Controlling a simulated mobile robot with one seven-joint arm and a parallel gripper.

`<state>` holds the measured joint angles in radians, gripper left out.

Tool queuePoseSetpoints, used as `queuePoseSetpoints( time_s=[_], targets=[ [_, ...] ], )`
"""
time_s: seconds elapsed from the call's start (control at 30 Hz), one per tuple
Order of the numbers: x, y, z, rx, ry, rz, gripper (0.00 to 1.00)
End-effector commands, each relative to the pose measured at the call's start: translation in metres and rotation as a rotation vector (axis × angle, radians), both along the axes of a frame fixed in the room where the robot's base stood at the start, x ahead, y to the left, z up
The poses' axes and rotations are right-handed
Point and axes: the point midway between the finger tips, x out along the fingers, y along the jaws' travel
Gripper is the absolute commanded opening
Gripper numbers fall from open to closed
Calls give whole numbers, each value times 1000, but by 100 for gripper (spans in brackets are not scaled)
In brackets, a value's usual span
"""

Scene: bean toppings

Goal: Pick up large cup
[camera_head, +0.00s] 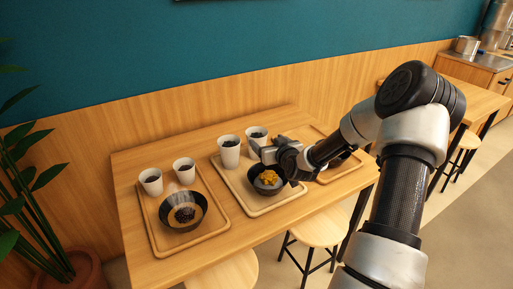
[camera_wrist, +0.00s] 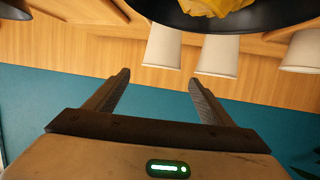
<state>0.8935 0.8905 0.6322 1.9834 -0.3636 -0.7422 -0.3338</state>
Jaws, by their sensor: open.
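Two white cups with dark contents stand at the back of the middle tray (camera_head: 269,208): a left cup (camera_head: 229,156) and a right cup (camera_head: 253,145). Two more stand on the left tray (camera_head: 163,247): a left cup (camera_head: 152,186) and a right cup (camera_head: 185,175). I cannot tell for sure which is the large cup. My gripper (camera_head: 258,151) is open and empty, beside the middle tray's cups and above its bowl, partly covering the right cup. In the wrist view the fingers (camera_wrist: 157,82) are apart, with inverted white cups (camera_wrist: 162,48), (camera_wrist: 217,56) and (camera_wrist: 302,52) beyond them.
A black bowl with yellow topping (camera_head: 268,181) is on the middle tray; it also shows in the wrist view (camera_wrist: 225,20). Another dark bowl (camera_head: 183,211) is on the left tray. My arm hides much of the right tray (camera_head: 343,172). A wood-panelled wall stands behind the table.

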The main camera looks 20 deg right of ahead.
Motion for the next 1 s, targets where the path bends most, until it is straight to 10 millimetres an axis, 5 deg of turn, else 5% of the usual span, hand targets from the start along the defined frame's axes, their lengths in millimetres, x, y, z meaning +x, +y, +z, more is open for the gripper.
queuePoseSetpoints(
  time_s=[0.3, 1.0],
  targets=[
    [57, 1, -19, 0, 0, 1, 76],
    [114, 3, -41, -1, 2, 0, 76]
  ],
)
